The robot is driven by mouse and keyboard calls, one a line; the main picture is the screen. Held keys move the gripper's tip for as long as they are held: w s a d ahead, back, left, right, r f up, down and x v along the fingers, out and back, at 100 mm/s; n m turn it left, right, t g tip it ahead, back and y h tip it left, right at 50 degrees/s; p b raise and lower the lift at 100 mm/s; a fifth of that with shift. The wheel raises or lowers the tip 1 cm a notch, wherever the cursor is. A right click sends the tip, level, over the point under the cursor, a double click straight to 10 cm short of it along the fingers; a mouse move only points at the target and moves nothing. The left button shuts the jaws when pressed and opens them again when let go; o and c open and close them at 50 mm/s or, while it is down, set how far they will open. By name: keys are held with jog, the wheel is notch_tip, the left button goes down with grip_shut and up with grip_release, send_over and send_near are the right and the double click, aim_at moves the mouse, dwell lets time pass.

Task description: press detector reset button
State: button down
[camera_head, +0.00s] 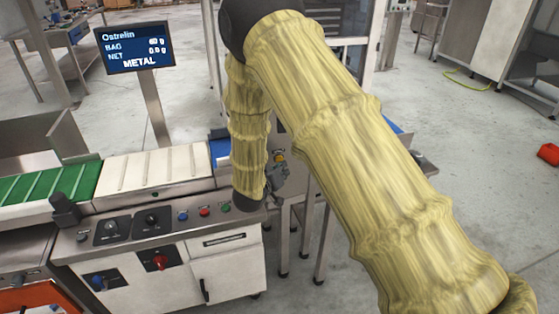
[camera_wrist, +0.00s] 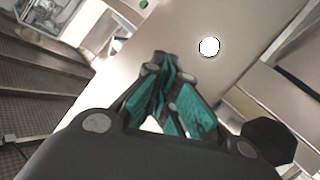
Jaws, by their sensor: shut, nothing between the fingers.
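A bright white round spot, which looks like a lit button (camera_wrist: 209,46), sits on a pale panel in the wrist view. A small green round button (camera_wrist: 143,4) shows at the top edge there. I cannot read a label on either. My gripper (camera_wrist: 172,70) is shut and empty; its fingertips appear left of and below the white spot, apart from it in the picture. In the head view my sleeved arm hides much of the machine behind it. A small orange-yellow button (camera_head: 280,158) shows beside the arm. The display (camera_head: 138,48) reads "METAL".
The control panel (camera_head: 130,240) carries dark knobs and blue (camera_head: 182,216), red (camera_head: 204,212) and green (camera_head: 226,208) buttons. A conveyor with a green belt (camera_head: 50,184) and a cream belt (camera_head: 150,168) runs behind it. Open floor lies at the right, with a red object (camera_head: 548,153).

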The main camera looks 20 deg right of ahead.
jog(key=shift+w, duration=0.75)
dwell(0.8)
jog(key=shift+s, duration=0.15)
dwell(0.3)
jog(key=shift+s+p, duration=0.45)
jog(key=shift+s, duration=0.25)
jog(key=s+p, duration=0.1)
jog(key=s, duration=0.4)
jog(key=shift+d, duration=0.1)
dwell(0.9)
